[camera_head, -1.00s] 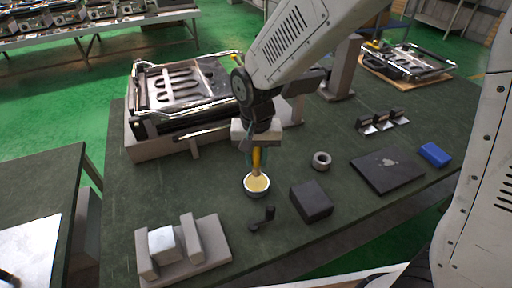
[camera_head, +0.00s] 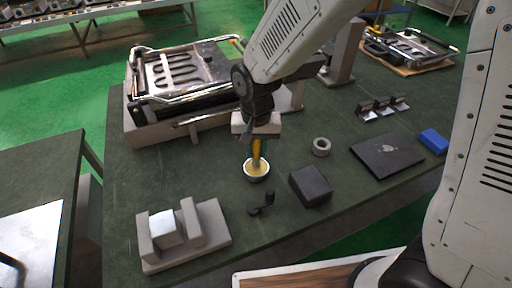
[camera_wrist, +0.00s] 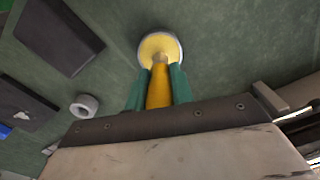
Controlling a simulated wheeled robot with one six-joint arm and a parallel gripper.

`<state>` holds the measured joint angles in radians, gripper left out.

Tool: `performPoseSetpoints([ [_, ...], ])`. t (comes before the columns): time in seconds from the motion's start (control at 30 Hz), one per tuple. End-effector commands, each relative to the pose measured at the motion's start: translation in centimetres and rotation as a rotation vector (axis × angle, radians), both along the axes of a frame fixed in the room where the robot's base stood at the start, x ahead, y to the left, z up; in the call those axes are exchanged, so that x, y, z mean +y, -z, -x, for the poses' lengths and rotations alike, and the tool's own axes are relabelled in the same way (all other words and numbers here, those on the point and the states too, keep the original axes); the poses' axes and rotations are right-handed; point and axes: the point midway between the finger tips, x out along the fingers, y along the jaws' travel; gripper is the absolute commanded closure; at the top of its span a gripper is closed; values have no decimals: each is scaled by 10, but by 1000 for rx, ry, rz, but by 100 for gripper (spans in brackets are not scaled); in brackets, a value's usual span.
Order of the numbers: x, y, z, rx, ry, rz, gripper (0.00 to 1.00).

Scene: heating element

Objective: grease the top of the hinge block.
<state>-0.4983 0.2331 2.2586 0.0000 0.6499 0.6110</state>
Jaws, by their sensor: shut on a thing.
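My gripper (camera_head: 257,145) is shut on a yellow-handled brush (camera_head: 256,153), which points down. In the wrist view, the green fingers (camera_wrist: 158,85) flank the yellow handle (camera_wrist: 159,92). The brush's tip is at a small round pot of yellow grease (camera_head: 256,174), also seen in the wrist view (camera_wrist: 147,37); I cannot tell how deep the tip sits. A pale metal block (camera_head: 166,228), apparently the hinge block, sits between the upright walls of a grey fixture (camera_head: 215,222) at the table's near left. My gripper is behind and right of it, apart from it.
A small black cranked part (camera_head: 262,205) and a dark box (camera_head: 310,186) lie near the pot. A grey ring (camera_head: 321,147), a dark plate (camera_head: 387,155) and a blue block (camera_head: 433,141) lie to the right. A heating-element unit (camera_head: 185,80) stands behind. Bare tabletop separates pot and fixture.

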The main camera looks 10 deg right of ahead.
Motion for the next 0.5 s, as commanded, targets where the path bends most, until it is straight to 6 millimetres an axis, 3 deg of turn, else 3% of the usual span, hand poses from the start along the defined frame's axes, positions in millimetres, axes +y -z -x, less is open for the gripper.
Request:
performPoseSetpoints([
  [0.5,0,5,0,1,0,1,100],
])
